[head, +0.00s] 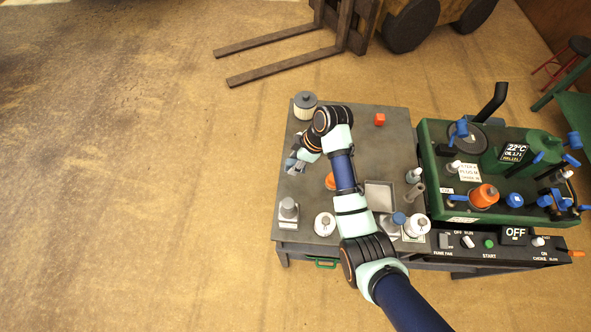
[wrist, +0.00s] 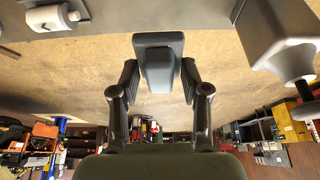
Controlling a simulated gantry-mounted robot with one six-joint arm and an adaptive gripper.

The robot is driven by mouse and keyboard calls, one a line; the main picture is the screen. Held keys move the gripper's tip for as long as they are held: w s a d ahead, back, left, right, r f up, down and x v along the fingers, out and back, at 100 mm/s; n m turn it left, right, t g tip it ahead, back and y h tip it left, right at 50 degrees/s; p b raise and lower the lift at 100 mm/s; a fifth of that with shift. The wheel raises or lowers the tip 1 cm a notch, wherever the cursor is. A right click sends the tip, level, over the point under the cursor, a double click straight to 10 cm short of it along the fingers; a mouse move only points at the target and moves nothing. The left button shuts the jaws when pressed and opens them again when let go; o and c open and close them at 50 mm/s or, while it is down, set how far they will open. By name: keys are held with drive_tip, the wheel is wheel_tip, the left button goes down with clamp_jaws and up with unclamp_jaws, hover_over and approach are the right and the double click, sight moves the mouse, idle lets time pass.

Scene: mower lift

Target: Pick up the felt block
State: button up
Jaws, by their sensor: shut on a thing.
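My gripper (head: 297,160) is over the left edge of the grey table, at the end of my bent arm. In the wrist view my gripper (wrist: 159,78) has its two dark fingers closed on the sides of a blue-grey block, which I take to be the felt block (wrist: 158,68). The block has a wider flat end and a raised middle part. In the head view the block (head: 290,165) is small and partly hidden by the gripper. I cannot tell whether it touches the tabletop.
The grey table (head: 395,150) holds a round canister (head: 305,107), an orange cube (head: 379,119), a shallow tray (head: 379,194), a grey stand-like piece (head: 288,211) and a white round container (head: 324,224). A green machine (head: 480,165) stands right. Open floor lies left.

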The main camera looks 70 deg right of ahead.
sight(295, 162)
wheel_tip(295, 162, up, 10)
drive_tip(key=shift+p, duration=0.65)
